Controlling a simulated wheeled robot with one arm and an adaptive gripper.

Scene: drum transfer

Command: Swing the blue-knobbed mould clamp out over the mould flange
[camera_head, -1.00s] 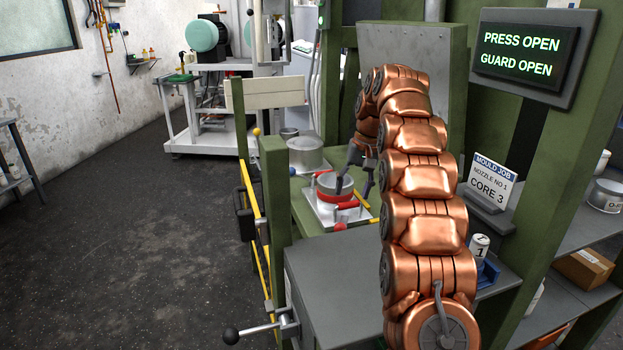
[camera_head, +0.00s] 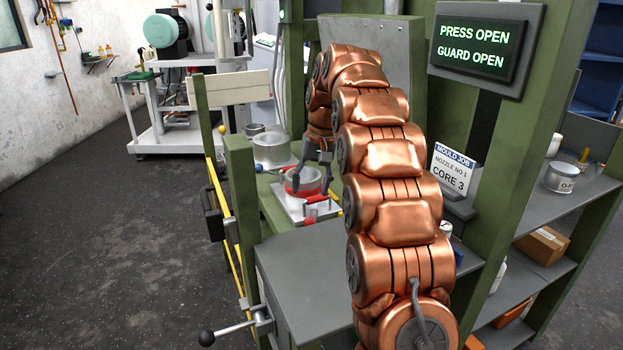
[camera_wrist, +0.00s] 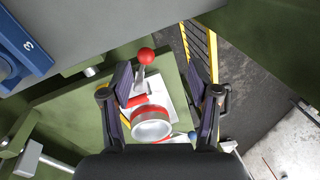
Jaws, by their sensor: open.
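The mould (camera_head: 303,187) is a pale round cup with a red band, on a light plate in the press. In the wrist view the mould (camera_wrist: 151,125) lies below the gap between my fingers. A small blue knob (camera_wrist: 192,136) shows at its lower right, partly hidden by my right-hand finger. A red ball knob (camera_wrist: 146,55) on a grey lever stands above the mould in that view. My gripper (camera_wrist: 158,78) is open and empty, its dark pads apart.
The green press bed (camera_wrist: 60,110) surrounds the plate. A green post (camera_head: 240,185) and yellow guard rail (camera_head: 222,205) stand at left. A grey box top (camera_head: 300,255) lies in front. A metal pot (camera_head: 272,150) stands behind the mould. Open floor (camera_head: 110,240) lies at left.

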